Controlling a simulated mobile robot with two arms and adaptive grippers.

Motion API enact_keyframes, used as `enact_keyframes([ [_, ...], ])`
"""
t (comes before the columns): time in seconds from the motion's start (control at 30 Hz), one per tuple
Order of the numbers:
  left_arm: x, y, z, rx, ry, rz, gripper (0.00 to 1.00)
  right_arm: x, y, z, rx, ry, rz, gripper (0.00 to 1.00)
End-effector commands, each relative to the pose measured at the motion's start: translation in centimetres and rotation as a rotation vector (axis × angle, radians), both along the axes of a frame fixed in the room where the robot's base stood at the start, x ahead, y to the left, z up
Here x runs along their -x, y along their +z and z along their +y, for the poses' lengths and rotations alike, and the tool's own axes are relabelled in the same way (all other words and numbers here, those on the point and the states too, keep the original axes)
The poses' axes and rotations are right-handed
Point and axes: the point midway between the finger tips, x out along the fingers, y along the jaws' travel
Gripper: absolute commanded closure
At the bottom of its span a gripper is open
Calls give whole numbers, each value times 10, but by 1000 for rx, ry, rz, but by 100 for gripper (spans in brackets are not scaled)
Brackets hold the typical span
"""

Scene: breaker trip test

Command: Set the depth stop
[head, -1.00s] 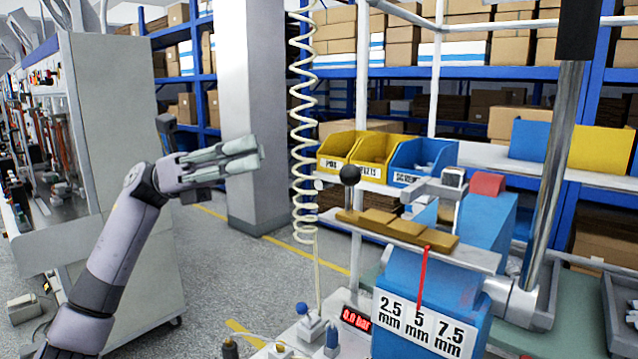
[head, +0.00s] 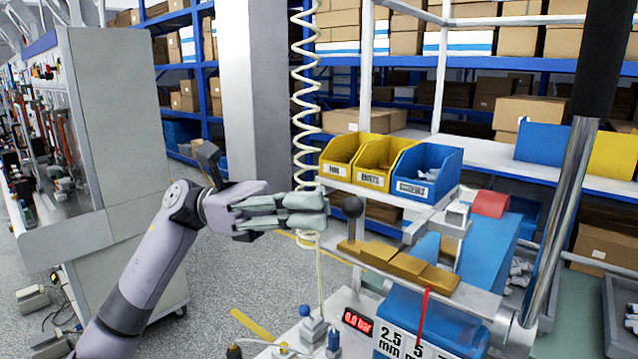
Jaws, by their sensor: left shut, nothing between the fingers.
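The depth stop is a stepped brass bar (head: 402,264) on a grey slide, with a black ball knob (head: 352,207) standing at its left end. A red pointer (head: 422,318) hangs from the bar over a white scale (head: 392,341) on the blue machine body. The pointer is close to the "5"; the scale's lower part is cut off by the frame. My left gripper (head: 326,211) is shut and empty, its fingertips pointing right, just left of the knob in the picture. I cannot tell whether they touch. My right gripper is not in view.
Yellow and blue bins (head: 425,172) stand on a shelf behind the bar. A coiled cream hose (head: 305,110) hangs behind my left fingers. A red display (head: 357,321) reads 0.0 bar. A steel column (head: 560,220) rises at the right.

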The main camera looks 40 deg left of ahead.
Motion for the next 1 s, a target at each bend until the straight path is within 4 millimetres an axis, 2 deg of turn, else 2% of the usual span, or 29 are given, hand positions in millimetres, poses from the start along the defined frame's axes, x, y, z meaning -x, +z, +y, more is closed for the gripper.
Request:
enact_keyframes([
  [0.03, -1, 4, -5, 0, -1, 1, 100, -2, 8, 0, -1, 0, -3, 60],
  [0.2, -2, 3, -15, 0, 0, 0, 100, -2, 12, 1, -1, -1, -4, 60],
  [0.57, -2, 2, -16, 0, 0, 0, 100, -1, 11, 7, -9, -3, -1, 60],
  [0.8, 1, 0, -50, -2, -2, -1, 100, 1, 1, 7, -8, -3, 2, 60],
  [1.0, 1, 2, -58, 0, -1, 0, 100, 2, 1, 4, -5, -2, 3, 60],
])
